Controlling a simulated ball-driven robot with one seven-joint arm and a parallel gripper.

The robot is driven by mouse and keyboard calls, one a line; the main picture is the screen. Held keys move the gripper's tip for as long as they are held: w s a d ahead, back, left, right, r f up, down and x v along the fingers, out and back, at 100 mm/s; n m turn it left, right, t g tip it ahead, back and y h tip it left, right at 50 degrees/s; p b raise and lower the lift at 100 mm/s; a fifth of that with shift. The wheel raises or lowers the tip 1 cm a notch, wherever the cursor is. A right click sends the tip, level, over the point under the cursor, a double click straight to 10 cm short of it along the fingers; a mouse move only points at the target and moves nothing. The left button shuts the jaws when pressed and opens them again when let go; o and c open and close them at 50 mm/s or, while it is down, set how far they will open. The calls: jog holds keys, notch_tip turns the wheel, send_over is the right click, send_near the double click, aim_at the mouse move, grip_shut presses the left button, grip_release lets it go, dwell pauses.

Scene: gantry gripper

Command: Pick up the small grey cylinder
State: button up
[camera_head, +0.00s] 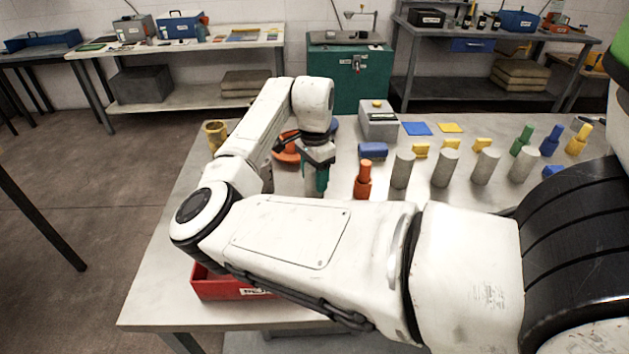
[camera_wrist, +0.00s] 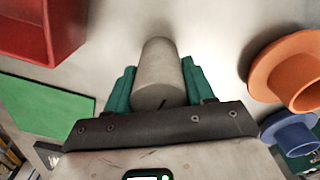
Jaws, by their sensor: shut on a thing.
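My gripper (camera_wrist: 158,85) is shut on a grey cylinder (camera_wrist: 158,65), with a teal finger on each side of it in the wrist view. The cylinder's near end face shows close to the gripper's dark bar. In the head view my gripper (camera_head: 317,178) points down over the left part of the table, and the held cylinder is mostly hidden there. I cannot tell whether the cylinder touches the table.
An orange flanged part (camera_wrist: 288,68) and a blue one (camera_wrist: 290,133) lie right of my gripper in the wrist view. A red bin (camera_wrist: 45,28) and green plate (camera_wrist: 48,110) are left. A grey box (camera_head: 379,125) and coloured pegs occupy the table's far side.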

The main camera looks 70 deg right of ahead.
jog(key=c, duration=0.5)
jog(key=shift+r, duration=0.1)
jog(key=shift+c, duration=0.2)
